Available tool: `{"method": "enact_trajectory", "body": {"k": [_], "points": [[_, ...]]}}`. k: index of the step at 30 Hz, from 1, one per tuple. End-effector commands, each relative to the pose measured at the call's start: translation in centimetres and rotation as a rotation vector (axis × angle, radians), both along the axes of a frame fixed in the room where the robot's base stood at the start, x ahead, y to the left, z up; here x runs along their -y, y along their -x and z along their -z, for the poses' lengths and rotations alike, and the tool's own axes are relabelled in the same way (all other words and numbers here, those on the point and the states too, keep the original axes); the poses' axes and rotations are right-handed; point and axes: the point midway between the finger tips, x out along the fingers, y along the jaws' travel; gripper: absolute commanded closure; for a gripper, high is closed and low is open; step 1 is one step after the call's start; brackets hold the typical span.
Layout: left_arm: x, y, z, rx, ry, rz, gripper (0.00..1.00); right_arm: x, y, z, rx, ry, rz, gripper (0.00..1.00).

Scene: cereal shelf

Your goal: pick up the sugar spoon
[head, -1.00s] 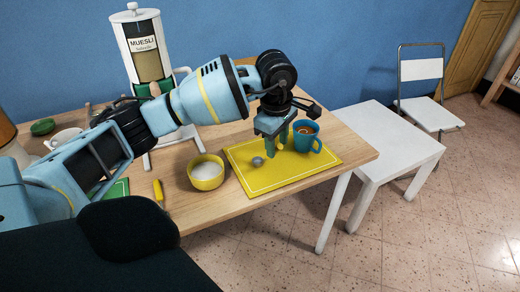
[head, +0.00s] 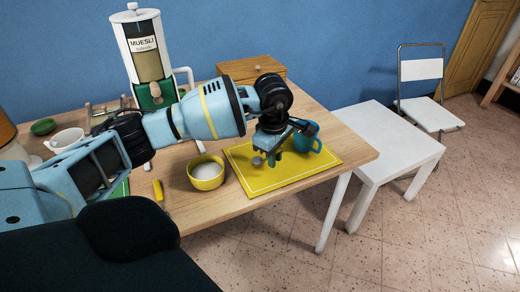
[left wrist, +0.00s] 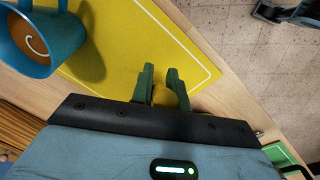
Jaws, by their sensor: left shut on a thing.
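The sugar spoon shows as a small round grey bowl (head: 257,160) over the yellow mat, just left of my fingers. My left gripper (head: 272,157) is low over the mat and shut on the spoon's yellow handle. In the left wrist view the handle (left wrist: 164,97) shows between the green fingers (left wrist: 160,80); the grey bowl is hidden there. I cannot tell whether the spoon still touches the mat. My right gripper is not in view.
A blue mug (head: 308,142) stands close behind my left gripper, on the yellow mat (head: 290,176). A yellow bowl of white contents (head: 206,176) is left of the mat. The muesli dispenser (head: 143,50) and a wooden box (head: 250,70) stand at the back. The mat's front is clear.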

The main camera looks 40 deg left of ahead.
Motion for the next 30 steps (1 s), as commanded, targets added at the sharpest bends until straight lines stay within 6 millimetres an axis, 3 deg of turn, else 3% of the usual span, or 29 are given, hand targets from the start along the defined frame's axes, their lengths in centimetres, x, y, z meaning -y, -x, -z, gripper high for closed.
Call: {"method": "enact_trajectory", "body": {"k": [13,21,30], "points": [[0.0,-0.1,-0.6,0.002,0.001,0.000,1.00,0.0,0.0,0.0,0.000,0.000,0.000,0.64],[0.0,-0.1,-3.9,0.006,0.000,0.000,1.00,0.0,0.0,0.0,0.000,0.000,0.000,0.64],[3.3,5.5,-4.1,0.000,-0.001,0.007,1.00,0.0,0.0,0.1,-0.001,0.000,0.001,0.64]]}}
